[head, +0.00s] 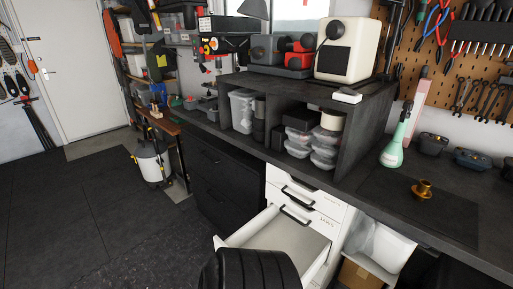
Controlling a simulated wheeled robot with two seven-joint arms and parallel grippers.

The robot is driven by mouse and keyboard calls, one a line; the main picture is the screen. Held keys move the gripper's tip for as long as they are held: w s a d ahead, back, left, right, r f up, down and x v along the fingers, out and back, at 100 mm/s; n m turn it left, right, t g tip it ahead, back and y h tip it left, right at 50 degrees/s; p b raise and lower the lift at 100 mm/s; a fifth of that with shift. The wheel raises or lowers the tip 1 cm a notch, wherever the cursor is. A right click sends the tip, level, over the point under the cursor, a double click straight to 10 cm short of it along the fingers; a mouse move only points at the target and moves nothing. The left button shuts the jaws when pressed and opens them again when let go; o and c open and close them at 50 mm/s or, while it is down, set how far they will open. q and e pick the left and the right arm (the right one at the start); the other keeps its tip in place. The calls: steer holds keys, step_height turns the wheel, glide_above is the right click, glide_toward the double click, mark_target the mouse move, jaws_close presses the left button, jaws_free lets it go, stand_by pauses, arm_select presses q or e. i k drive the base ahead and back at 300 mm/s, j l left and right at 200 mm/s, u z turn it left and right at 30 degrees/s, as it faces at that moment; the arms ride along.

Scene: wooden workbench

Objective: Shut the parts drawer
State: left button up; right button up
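The white parts drawer (290,239) is pulled far out of the white cabinet (318,203) under the bench, at the bottom centre of the head view. Its pale inside looks empty where it shows. A black ribbed shape, likely a part of my own body, covers its near end, so most of its front panel and its handle are hidden. The drawers above it are shut, with black handles. Neither of my grippers can be made out in this view.
Dark closed drawers (222,185) stand left of the white cabinet. A white bin (379,246) is to its right. The dark benchtop (385,205) above holds a green bottle (394,148) and a brass part (422,190). The floor (75,215) at left is clear.

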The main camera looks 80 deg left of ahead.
mark_target(309, 249)
steer(key=u, duration=2.65)
